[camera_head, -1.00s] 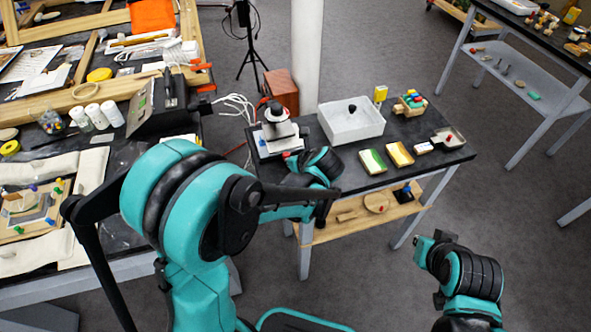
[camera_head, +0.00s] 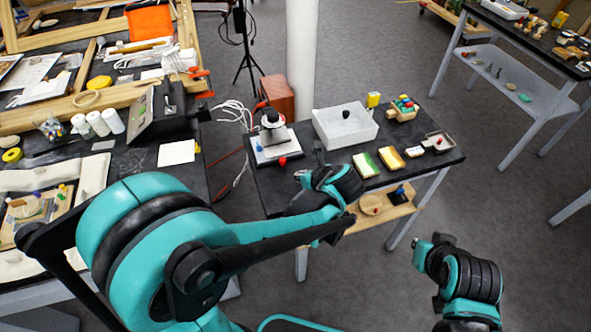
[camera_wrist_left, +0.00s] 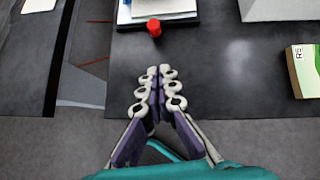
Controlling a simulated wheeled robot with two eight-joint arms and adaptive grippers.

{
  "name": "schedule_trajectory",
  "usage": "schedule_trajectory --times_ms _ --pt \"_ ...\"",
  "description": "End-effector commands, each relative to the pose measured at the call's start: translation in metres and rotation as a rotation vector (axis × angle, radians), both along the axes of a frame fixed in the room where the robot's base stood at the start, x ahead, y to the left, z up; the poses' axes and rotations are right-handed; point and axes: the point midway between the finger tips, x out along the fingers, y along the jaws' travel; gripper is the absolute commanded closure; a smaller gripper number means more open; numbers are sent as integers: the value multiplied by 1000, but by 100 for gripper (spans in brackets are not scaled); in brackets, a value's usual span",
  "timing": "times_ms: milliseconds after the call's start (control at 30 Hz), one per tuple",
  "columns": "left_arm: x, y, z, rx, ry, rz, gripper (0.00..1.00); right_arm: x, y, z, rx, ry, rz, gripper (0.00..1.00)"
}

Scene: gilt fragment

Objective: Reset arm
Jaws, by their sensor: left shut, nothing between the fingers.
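My left arm reaches in from the left in the head view, over the front edge of the dark table (camera_head: 305,172). Its gripper (camera_head: 318,152) is small and dark there, partly hidden by my wrist. In the left wrist view the left gripper (camera_wrist_left: 155,74) is shut and empty, its fingertips together above the bare front part of the table. A small red object (camera_wrist_left: 154,28) lies just beyond the tips, beside a device on a white base (camera_head: 272,140). Part of my right arm shows at the lower right of the head view; its gripper is not visible.
A cluttered workbench (camera_head: 120,160) is at left, a white column (camera_head: 301,50) behind.

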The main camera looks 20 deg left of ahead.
Motion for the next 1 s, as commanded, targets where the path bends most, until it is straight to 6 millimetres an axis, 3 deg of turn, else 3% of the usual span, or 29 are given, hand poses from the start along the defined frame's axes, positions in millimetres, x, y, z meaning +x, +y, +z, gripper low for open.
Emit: schedule_trajectory --times_ms 100,300,567,767,1000 --pt "-8 -8 13 0 0 -3 100 0 0 7 0 0 0 100" --pt "-14 -13 18 -1 1 0 100 0 0 9 0 0 0 100" --pt "-20 -6 21 -71 -31 63 100 0 0 9 0 0 0 100" --pt "-57 23 36 -484 -211 473 100 0 0 9 0 0 0 100" --pt "-116 42 51 -1116 -472 1217 100 0 0 9 0 0 0 100"
